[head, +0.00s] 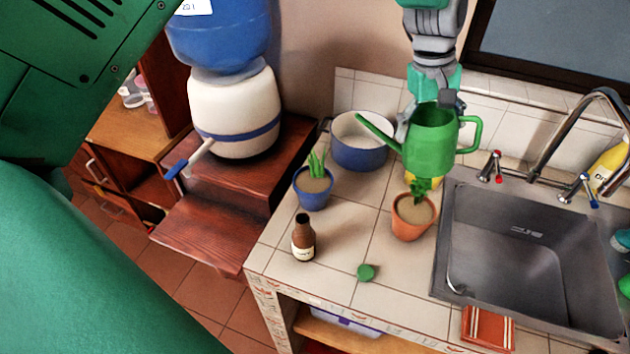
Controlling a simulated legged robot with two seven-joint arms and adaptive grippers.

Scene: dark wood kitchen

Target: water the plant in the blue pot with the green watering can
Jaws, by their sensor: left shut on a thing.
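The green watering can (430,145) is roughly upright, and looks held above the counter. Its spout points left and its loop handle is on the right. My left gripper (431,112) comes down from the top and is shut on the can's upper part; the can partly hides its fingers. The blue pot (314,199) with a green spiky plant (317,163) stands on the counter, left of and below the spout tip in the picture. My right gripper is not in view.
An orange pot (411,222) with a leafy plant stands below the can in the picture. A blue-and-white cooking pot (361,152) is behind the blue pot. A sink (520,260) is right.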

